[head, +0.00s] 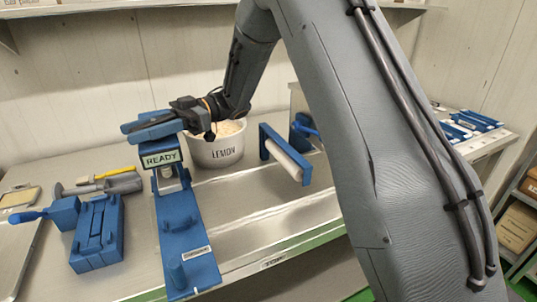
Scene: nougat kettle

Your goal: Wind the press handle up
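The blue press (178,225) stands on the steel bench at the left of centre in the head view. A pale green label reading READY (161,159) is on the front of its head. Blue bar-shaped parts (150,126) sit at the top of the press, and the handle appears to be among them. My gripper (190,108) is dark and reaches in from the right at the top of the press, close to or touching these blue parts. Its fingertips cannot be made out clearly, so its hold on the handle cannot be told.
A white tub marked LEMON (217,150) stands just behind the press. A blue frame with a pale roller (284,156) is to its right. A blue block tool (98,234) and a yellow-handled tool (108,175) lie left. My arm hides much of the right side.

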